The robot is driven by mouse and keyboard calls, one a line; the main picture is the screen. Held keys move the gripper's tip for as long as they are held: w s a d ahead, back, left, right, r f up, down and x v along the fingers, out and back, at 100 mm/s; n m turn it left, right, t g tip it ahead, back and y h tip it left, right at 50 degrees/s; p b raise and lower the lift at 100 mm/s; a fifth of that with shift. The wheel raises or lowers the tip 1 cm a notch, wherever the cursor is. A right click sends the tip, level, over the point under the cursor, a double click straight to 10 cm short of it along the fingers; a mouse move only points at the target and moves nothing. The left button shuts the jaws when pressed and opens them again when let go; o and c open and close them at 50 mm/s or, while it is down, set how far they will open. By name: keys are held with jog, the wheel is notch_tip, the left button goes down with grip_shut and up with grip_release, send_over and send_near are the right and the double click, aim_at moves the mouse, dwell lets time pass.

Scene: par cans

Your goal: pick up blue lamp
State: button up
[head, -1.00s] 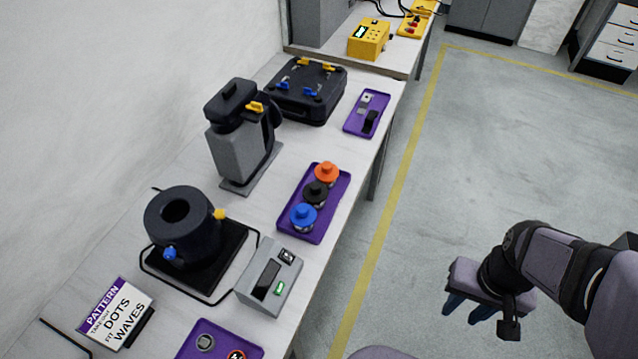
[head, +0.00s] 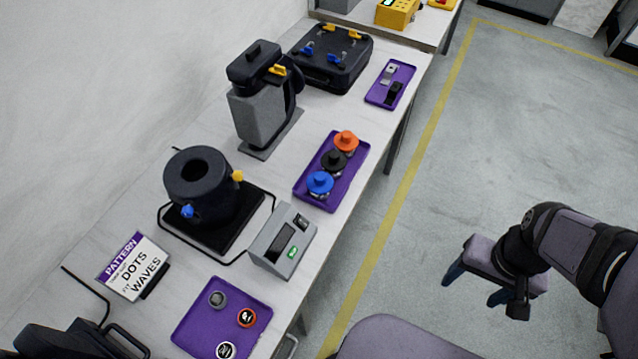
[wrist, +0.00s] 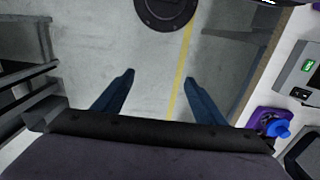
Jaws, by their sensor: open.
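The blue lamp (head: 320,183) stands at the near end of a purple tray (head: 313,203) on the white bench, in a row with a black lamp (head: 334,160) and an orange lamp (head: 346,141). My gripper (head: 475,286) is open and empty over the floor, to the right of the bench and well apart from the lamp. Its two blue fingers (wrist: 158,95) spread over bare floor in the wrist view.
A grey box with a green display (head: 283,241) and a second purple tray (head: 200,329) with several round discs stand near the lamps. A black cylinder on a base (head: 203,185) and a grey-black machine (head: 262,110) stand behind. The floor beyond the yellow line is clear.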

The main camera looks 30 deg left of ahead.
jog(key=shift+w, duration=0.1)
jog(key=w+a+n, duration=0.2)
jog(key=w+a, duration=0.7)
jog(key=w, duration=0.1)
jog(key=n+t+b, duration=0.1)
jog(key=n+b, duration=0.1)
jog(key=n, duration=0.3)
send_over(320, 183)
jog(key=shift+y, duration=0.4)
jog(key=f, duration=0.4)
jog(key=shift+w+a, duration=0.25)
jog(key=shift+w, duration=0.15)
jog(key=shift+w+a+f+p, duration=0.15)
jog(key=shift+f+p, duration=0.65)
jog(key=shift+f, duration=1.05)
jog(key=shift+w+d+f+p, duration=0.15)
jog(key=shift+f+p, duration=0.65)
jog(key=shift+f, duration=1)
jog(key=shift+a, duration=0.1)
jog(key=c, duration=1)
jog(key=shift+o, duration=0.2)
